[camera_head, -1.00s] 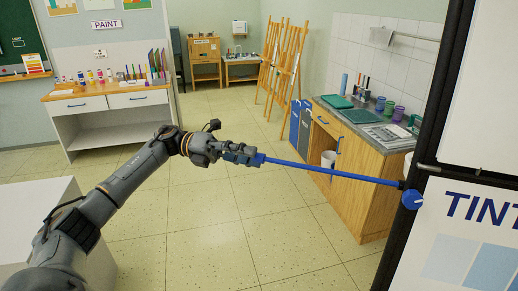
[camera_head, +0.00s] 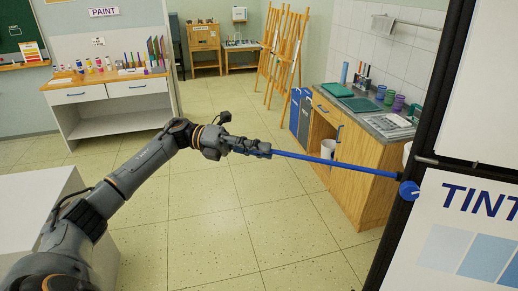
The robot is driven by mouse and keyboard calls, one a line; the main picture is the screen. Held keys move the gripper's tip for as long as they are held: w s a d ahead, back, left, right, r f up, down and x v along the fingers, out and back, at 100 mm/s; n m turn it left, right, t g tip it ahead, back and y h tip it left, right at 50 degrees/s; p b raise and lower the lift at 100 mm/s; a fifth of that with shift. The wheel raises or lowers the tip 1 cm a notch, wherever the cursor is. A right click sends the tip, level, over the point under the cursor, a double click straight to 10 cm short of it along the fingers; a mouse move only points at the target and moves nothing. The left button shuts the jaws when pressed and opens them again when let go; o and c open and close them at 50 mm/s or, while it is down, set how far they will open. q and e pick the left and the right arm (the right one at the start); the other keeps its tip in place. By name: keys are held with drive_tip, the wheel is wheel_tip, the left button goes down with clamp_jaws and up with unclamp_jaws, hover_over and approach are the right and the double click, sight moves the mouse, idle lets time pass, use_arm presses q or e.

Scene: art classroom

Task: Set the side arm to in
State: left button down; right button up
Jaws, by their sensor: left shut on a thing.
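The side arm (camera_head: 335,163) is a long thin blue rod. Its right end meets a round blue pivot (camera_head: 409,190) on the black frame post beside the TINT board (camera_head: 470,225). The rod sticks out to the left from the post, sloping slightly up toward its far end. My left gripper (camera_head: 264,151) is shut on the rod's free left end, and its fingers cover that tip. My right gripper is not in view.
A wooden sink counter (camera_head: 350,150) with trays and cups stands behind the rod. Easels (camera_head: 285,50) stand further back. A paint table (camera_head: 110,90) is at the back left. A white block (camera_head: 35,205) is at the lower left. The tiled floor between is open.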

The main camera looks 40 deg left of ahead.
use_arm(q)
drive_tip(key=b, duration=0.1)
approach(325, 162)
drive_tip(key=x, duration=0.5)
drive_tip(key=shift+w+f, duration=0.15)
drive_tip(key=shift+f, duration=0.05)
drive_tip(key=x, duration=1.6)
drive_tip(key=shift+d, duration=0.2)
drive_tip(key=c, duration=1.4)
unclamp_jaws()
drive_tip(key=shift+o, duration=1.2)
drive_tip(key=shift+w+d, duration=0.2)
drive_tip(key=shift+d, duration=0.1)
drive_tip(key=shift+a, duration=0.1)
drive_tip(key=v, duration=1.2)
